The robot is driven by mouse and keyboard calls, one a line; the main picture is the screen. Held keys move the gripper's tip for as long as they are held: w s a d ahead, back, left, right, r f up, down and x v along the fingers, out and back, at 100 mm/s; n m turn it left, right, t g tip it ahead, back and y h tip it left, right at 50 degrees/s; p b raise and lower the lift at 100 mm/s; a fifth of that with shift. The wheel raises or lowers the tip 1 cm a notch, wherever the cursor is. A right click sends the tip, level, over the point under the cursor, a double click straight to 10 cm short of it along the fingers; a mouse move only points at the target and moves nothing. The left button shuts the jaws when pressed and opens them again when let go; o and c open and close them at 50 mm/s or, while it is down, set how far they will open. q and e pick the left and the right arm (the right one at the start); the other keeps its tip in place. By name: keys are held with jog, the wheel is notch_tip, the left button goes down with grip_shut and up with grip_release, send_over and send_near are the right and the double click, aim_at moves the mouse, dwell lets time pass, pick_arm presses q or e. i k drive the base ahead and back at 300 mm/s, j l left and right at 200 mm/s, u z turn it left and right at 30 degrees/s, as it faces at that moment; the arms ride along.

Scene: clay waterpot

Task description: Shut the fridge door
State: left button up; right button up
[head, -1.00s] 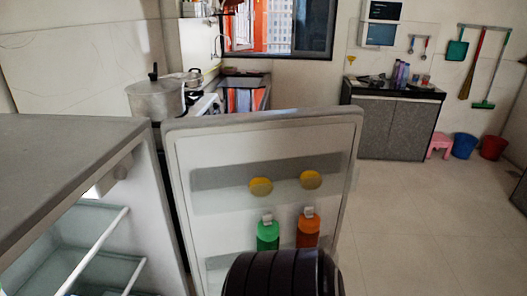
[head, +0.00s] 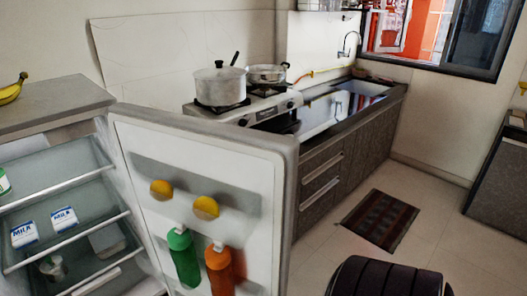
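The fridge (head: 55,122) stands at the left of the head view, with its shelves exposed. Its door (head: 262,185) stands wide open, hinged near the fridge's right side, with the inner face toward me. The door's inner side holds two yellow round items, a green bottle (head: 184,258) and an orange bottle (head: 219,270). A dark ribbed part of my own arm shows at the bottom right, apart from the door in the picture. Neither gripper is in view.
A counter (head: 345,150) with a stove (head: 245,108), a pot (head: 220,84) and a pan (head: 266,74) runs behind the door. A dark mat (head: 380,221) lies on the floor to the right. Bananas (head: 12,90) lie on the fridge top. Floor right of the door is open.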

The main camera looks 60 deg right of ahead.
aim_at(251, 175)
jog(key=k+l+u, duration=0.1)
jog(key=l, duration=0.35)
jog(key=k+l+u, duration=0.1)
jog(key=l, duration=0.35)
jog(key=k+l+u, duration=0.1)
jog(key=l, duration=0.3)
jog(key=k+l+u, duration=0.1)
jog(key=l, duration=0.35)
jog(key=k+l+u, duration=0.1)
jog(key=l, duration=0.3)
jog(key=k+l+u, duration=0.1)
jog(key=l, duration=0.3)
jog(key=k+l, duration=0.6)
jog(key=i+l+u, duration=0.2)
jog(key=l, duration=0.15)
jog(key=k, duration=0.05)
